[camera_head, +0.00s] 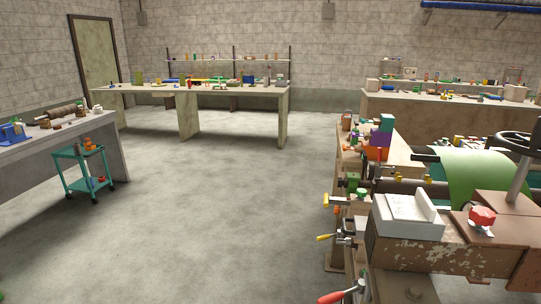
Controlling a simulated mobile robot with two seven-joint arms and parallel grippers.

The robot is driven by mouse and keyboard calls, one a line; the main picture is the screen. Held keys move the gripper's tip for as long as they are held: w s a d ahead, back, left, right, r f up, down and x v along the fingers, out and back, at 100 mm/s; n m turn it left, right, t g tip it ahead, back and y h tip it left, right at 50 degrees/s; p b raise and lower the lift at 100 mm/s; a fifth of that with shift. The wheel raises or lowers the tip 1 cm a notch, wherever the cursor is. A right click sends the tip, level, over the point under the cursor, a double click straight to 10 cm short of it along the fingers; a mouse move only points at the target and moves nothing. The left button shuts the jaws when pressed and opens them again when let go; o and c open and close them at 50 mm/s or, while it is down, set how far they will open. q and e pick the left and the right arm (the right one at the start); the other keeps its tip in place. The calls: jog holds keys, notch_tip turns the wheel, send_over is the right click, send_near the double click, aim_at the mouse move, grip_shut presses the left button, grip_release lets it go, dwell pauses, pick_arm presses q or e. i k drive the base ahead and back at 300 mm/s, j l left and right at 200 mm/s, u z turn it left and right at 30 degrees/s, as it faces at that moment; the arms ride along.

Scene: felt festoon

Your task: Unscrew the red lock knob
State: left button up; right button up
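A red lock knob (482,216) sits on top of the brown machine housing (503,240) at the lower right, below a dark handwheel (515,143) on a post. It looks lobed and stands on a small pale fitting. Neither of my grippers is in the head view, so nothing of mine touches the knob.
The machine at right carries a green sheet (480,172), a white block (407,214) and a red-handled lever (338,296) jutting left. Workbenches stand at the back (187,118), far right and left (60,142). A green cart (72,183) stands left. The middle floor is clear.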

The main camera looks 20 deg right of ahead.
aim_at(481, 215)
jog(key=k+l+z, duration=0.15)
jog(key=l+z, duration=0.15)
jog(key=l, duration=0.2)
jog(key=k+l+z, duration=0.1)
jog(key=l+z, duration=0.2)
jog(key=l, duration=0.2)
jog(key=l+z, duration=0.35)
jog(key=l, duration=0.15)
jog(key=k, duration=0.05)
